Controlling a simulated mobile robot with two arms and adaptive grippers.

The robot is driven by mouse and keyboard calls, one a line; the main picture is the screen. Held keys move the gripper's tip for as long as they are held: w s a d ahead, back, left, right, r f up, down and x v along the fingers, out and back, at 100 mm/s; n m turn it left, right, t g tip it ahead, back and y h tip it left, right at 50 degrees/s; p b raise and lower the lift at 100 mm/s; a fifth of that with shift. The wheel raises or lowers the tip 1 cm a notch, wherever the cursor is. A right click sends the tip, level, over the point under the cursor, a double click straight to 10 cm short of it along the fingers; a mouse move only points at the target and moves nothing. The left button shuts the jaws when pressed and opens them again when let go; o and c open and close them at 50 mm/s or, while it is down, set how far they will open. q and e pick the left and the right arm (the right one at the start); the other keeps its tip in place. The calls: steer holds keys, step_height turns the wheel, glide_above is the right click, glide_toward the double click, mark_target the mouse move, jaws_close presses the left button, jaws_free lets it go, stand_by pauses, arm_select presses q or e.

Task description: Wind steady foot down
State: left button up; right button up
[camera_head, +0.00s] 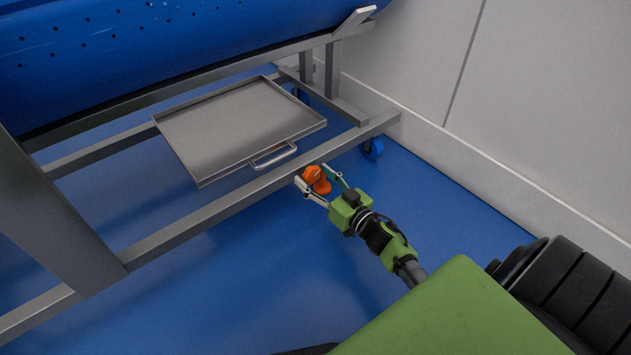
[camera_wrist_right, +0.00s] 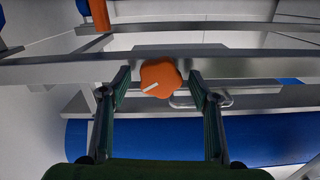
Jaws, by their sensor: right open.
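An orange knob (camera_head: 317,179) sits at the lower front rail of the metal tub carrier, near its right end. In the right wrist view the orange knob (camera_wrist_right: 160,78) has a lobed outline and a white mark slanting across its face. My right gripper (camera_head: 318,174) is open, with its two fingers on either side of the knob. In the wrist view the right gripper's fingertips (camera_wrist_right: 160,74) stand apart from the knob with small gaps. The foot below the knob cannot be made out clearly. My left gripper is not in view.
A metal tray (camera_head: 235,125) with a handle (camera_head: 274,155) sits in the carrier frame behind the front rail (camera_head: 215,207). A blue caster (camera_head: 372,148) stands right of the knob. A blue tub (camera_head: 170,50) is above. A white wall (camera_head: 530,110) closes the right; blue floor lies clear in front.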

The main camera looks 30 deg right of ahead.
steer(key=c, duration=1.1)
steer(key=shift+n+p, duration=0.7)
steer(key=shift+n, duration=0.3)
steer(key=n+p, duration=0.1)
steer(key=n, duration=0.1)
steer(key=shift+n, duration=0.3)
steer(key=shift+n+p, duration=0.3)
steer(key=shift+n, duration=2.4)
